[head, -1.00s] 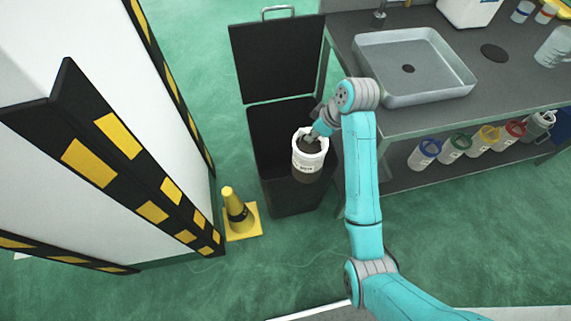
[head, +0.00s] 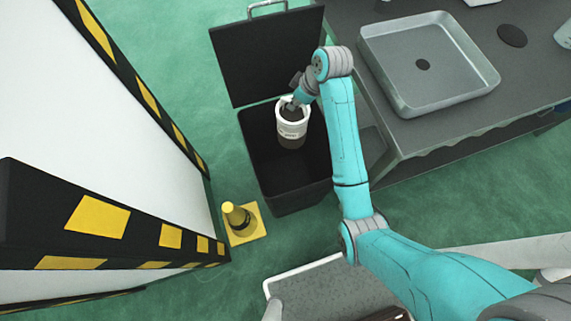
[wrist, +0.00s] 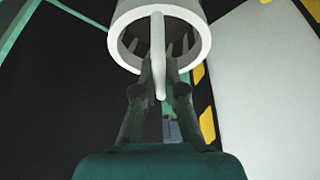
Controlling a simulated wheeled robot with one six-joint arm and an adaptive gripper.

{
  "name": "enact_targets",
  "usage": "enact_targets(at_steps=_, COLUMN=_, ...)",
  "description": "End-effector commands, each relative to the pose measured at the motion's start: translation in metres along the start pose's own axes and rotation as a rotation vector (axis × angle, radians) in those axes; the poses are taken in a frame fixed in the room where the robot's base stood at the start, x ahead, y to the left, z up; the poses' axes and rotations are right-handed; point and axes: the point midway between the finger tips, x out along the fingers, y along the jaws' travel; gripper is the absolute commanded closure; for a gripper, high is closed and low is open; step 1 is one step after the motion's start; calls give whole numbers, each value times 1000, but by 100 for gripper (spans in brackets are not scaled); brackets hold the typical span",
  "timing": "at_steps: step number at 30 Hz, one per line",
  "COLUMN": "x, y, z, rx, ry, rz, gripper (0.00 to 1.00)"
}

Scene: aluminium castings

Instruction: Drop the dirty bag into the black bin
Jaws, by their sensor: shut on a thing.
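The dirty bag (head: 291,130) has a white ring at its top and a dark lower part. It hangs upright from my gripper (head: 291,106) over the open mouth of the black bin (head: 277,197). I cannot tell whether its lower end is below the bin's rim. In the wrist view my gripper (wrist: 160,85) is shut on the bag's white handle bar, with the white ring (wrist: 190,52) just beyond the fingers. The bin's lid (head: 268,55) stands open behind it.
A white block with black and yellow striped guards (head: 97,215) fills the left. A grey bench (head: 410,145) with a metal sink tray (head: 440,100) is close on the right.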

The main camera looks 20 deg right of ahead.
Motion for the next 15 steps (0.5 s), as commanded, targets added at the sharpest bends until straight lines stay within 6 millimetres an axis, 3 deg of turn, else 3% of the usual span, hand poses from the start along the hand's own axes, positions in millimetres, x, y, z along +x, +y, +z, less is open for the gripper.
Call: enact_targets(at_steps=15, x=43, y=-1, z=19, rx=0, ry=-1, rz=-1, gripper=100)
